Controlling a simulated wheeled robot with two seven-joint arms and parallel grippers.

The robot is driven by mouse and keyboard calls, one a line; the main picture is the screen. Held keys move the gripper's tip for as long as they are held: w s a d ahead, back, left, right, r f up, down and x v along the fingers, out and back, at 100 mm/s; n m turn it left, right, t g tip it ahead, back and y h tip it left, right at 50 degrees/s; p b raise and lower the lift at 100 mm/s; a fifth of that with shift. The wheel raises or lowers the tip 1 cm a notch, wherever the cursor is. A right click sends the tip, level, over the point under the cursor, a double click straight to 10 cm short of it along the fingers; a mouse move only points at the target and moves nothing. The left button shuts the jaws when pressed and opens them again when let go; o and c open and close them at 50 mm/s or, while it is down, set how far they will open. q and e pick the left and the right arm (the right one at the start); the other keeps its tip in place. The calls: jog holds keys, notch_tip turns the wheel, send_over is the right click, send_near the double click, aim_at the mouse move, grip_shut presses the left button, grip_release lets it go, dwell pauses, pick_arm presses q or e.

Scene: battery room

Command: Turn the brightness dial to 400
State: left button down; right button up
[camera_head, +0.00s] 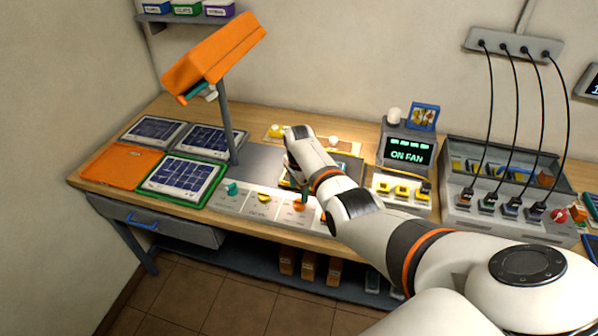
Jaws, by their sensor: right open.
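A row of small dials on pale plates runs along the bench's front edge: a teal dial (232,188), a yellow dial (264,198) and an orange dial (299,204). Their labels and scales are too small to read, so I cannot tell which is the brightness dial or its setting. My right gripper (297,180) is open, pointing down just behind the orange dial; its fingers are largely hidden by my own arm. I cannot tell whether it touches anything. Part of the row to the right is hidden by my right arm. My left gripper is out of view.
A grey cabled unit (505,200) fills the right. A yellow-socket strip (401,190) sits before the fan box.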

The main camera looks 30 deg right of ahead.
aim_at(299, 200)
notch_tip(299, 200, up, 7)
jog(key=shift+f+b, duration=0.15)
jog(key=shift+b, duration=0.2)
dwell(0.3)
